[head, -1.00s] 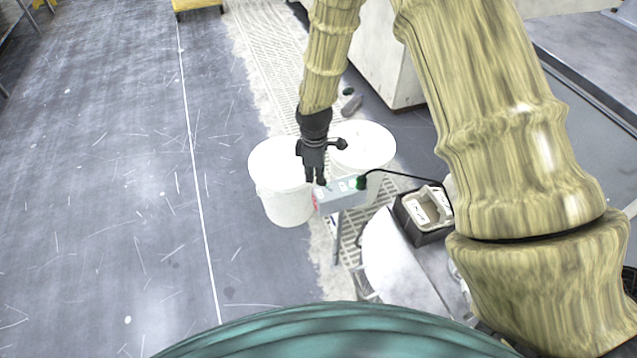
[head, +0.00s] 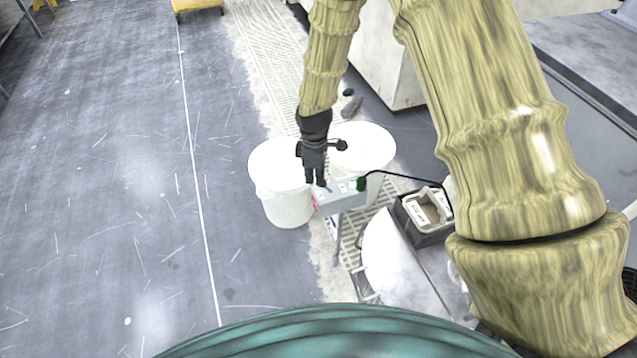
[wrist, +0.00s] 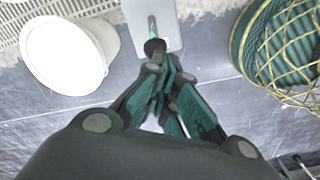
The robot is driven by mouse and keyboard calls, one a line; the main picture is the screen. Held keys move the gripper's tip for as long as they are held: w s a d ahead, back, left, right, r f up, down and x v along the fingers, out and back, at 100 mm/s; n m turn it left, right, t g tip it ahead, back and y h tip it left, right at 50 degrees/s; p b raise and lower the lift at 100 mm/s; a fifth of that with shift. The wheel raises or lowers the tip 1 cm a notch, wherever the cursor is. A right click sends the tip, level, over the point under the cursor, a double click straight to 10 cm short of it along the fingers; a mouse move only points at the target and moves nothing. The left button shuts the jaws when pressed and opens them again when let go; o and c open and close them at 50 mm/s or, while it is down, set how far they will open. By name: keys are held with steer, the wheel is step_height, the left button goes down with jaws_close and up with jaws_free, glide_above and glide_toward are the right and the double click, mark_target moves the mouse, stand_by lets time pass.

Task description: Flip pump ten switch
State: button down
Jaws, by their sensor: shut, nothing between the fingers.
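A small light-grey switch box (head: 345,196) stands on a post in front of the white buckets in the head view. Its top has pale labels and a green connector with a black cable, and its left end looks reddish. My gripper (head: 320,184) points down with its tips at the left part of the box top. The wrist view shows my gripper (wrist: 156,50) with the fingers together and empty, over the grey box face (wrist: 138,14). A dark lever-like part with green lies just beyond the tips. The fingers hide part of the box, and I cannot tell contact or switch position.
White buckets (head: 283,205) and (head: 368,142) stand close behind the box. A black block with a beige tray (head: 426,209) sits at its right. A round pale surface (head: 385,255) is nearer to me. The floor at the left is open.

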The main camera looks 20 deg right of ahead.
steer(key=shift+f, duration=0.35)
stand_by(0.6)
steer(key=shift+r, duration=0.1)
step_height(320, 180, up, 7)
steer(key=p, duration=0.5)
steer(key=shift+p, duration=0.3)
stand_by(0.6)
steer(key=s+f+m, duration=0.4)
steer(key=s+f, duration=0.6)
steer(key=s+d+f+m, duration=0.1)
steer(key=s+f+m, duration=0.2)
steer(key=s, duration=1)
steer(key=s+d+f+m, duration=0.2)
steer(key=s+f+m, duration=0.2)
steer(key=s, duration=0.9)
steer(key=shift+s+f+m, duration=0.15)
steer(key=shift+m, duration=0.75)
